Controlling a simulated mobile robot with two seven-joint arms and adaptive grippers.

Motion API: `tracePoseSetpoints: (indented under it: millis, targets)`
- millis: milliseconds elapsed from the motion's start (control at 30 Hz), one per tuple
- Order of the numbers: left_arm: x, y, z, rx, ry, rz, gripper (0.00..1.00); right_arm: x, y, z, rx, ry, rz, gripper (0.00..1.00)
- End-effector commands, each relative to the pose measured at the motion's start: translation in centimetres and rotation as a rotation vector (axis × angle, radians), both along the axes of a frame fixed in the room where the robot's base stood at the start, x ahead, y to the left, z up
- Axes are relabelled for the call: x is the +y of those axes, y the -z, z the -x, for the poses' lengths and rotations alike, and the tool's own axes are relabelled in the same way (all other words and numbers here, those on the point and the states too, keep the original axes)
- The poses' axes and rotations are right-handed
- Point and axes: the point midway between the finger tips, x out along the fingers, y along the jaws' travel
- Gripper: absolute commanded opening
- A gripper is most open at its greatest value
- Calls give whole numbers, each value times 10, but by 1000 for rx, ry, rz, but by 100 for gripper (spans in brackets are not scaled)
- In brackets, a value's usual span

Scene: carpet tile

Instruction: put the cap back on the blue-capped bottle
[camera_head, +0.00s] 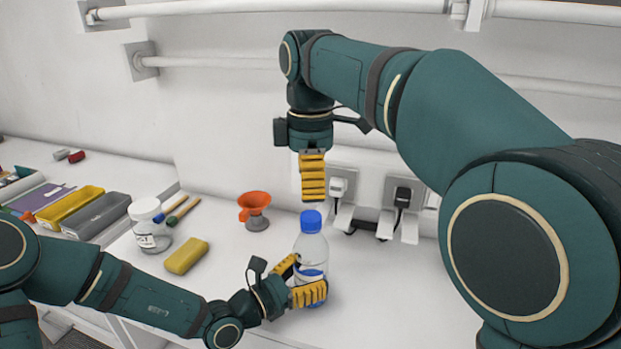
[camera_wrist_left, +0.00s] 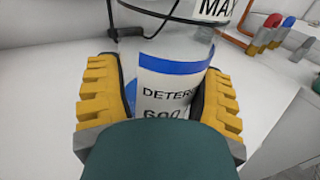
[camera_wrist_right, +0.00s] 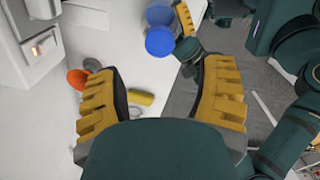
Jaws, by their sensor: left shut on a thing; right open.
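The clear bottle (camera_head: 313,252) stands upright on the white worktop, with a blue cap (camera_head: 311,221) seated at its top; whether it is screwed tight cannot be told. My left gripper (camera_head: 308,279) is shut around the bottle's lower body. The left wrist view shows the bottle's blue-banded label (camera_wrist_left: 172,92) between the two yellow fingers. My right gripper (camera_head: 313,199) points down just above the cap, open and empty. In the right wrist view the cap (camera_wrist_right: 160,42) lies beyond the fingertips, apart from them.
A white-lidded jar (camera_head: 148,225), a yellow sponge-like block (camera_head: 186,256) and an orange funnel (camera_head: 254,205) stand left of the bottle. Yellow (camera_head: 68,205) and grey (camera_head: 97,215) trays are farther left. Wall sockets with plugs (camera_head: 402,196) are behind. Worktop right of the bottle is clear.

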Motion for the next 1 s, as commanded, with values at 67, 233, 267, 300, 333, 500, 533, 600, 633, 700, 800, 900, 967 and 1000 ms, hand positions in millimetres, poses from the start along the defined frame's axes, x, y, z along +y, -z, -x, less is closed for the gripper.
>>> tracePoseSetpoints:
  millis: [67,233,267,300,333,500,533,600,633,700,800,900,967,1000]
  targets:
    - [0,-1,0,-1,0,0,0,0,1,0,1,1,0,69]
    - [0,-1,0,-2,0,1,0,0,13,0,2,1,1,69]
    - [0,-1,0,-2,0,1,0,0,17,0,3,1,1,69]
    - [0,-1,0,-2,0,1,0,1,23,1,3,1,1,69]
    - [0,-1,0,-2,0,1,0,0,27,1,3,1,1,69]
    - [0,-1,0,-2,0,1,0,0,53,0,2,2,1,69]
    - [0,-1,0,-2,0,1,0,0,57,0,2,2,1,69]
    - [0,-1,0,-2,0,1,0,0,65,0,1,0,1,69]
    - [0,-1,0,-2,0,1,0,0,68,0,1,1,0,69]
    - [0,-1,0,-1,0,0,0,0,74,-1,0,2,0,69]
    - [0,-1,0,-1,0,0,0,0,78,-1,0,3,-1,69]
    - [0,-1,0,-1,0,0,0,0,80,-1,-1,3,-1,69]
    - [0,-1,0,-1,0,0,0,0,80,-1,-2,3,-1,69]
    - [0,-1,0,-1,0,0,0,0,80,-1,-2,3,-1,69]
